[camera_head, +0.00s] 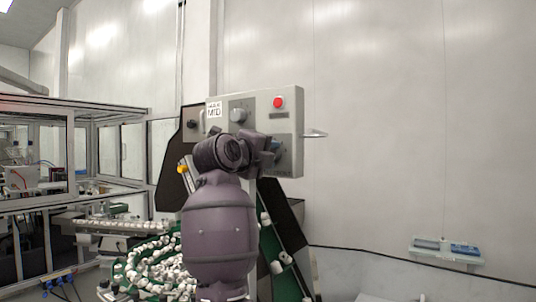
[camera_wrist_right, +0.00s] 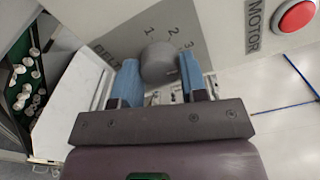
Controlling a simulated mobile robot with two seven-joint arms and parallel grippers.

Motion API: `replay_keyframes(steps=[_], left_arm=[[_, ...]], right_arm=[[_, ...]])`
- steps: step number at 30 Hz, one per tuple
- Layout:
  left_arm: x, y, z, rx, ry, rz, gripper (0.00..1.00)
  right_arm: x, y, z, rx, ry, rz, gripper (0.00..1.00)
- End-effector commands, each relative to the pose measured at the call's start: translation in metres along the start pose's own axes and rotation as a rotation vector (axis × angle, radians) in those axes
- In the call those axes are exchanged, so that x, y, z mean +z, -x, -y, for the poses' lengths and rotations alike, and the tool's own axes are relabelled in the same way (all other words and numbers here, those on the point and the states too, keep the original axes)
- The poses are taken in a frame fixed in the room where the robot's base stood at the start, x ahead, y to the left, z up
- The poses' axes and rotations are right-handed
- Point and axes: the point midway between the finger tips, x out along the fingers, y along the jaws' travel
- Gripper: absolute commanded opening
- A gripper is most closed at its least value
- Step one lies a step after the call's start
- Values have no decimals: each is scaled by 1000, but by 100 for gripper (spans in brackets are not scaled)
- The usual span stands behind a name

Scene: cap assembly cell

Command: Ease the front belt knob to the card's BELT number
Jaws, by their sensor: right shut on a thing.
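The belt knob (camera_wrist_right: 158,62) is a round grey knob on a darker grey plate (camera_wrist_right: 200,48) marked BELT, with the numbers 1, 2 and 3 around it in the right wrist view. My right gripper (camera_wrist_right: 160,82) has its two blue fingers on either side of the knob, shut on it. I cannot tell which number the knob points to. In the head view my right gripper (camera_head: 274,146) is at the lower right of the grey control box (camera_head: 258,97) and hides this knob. A white card (camera_head: 214,111) is at the box's left edge; its print is too small to read surely. My left gripper is not in view.
A red button (camera_head: 278,102) sits above my gripper, beside the word MOTOR in the wrist view. Another grey knob (camera_head: 238,115) is left of it on the box. A green conveyor (camera_head: 277,238) with white caps runs below. A wall shelf (camera_head: 447,252) stands right.

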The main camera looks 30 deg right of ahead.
Motion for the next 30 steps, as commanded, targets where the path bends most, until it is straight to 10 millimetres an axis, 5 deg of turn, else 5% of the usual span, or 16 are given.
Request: replay_keyframes(steps=[23, 24, 30], left_arm=[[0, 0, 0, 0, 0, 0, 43], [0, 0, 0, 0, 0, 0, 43], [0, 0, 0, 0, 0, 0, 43]], right_arm=[[1, 1, 1, -2, 105, 3, 16], [1, 1, 1, -2, 105, 3, 43], [1, 1, 0, -1, 104, 2, 65]])
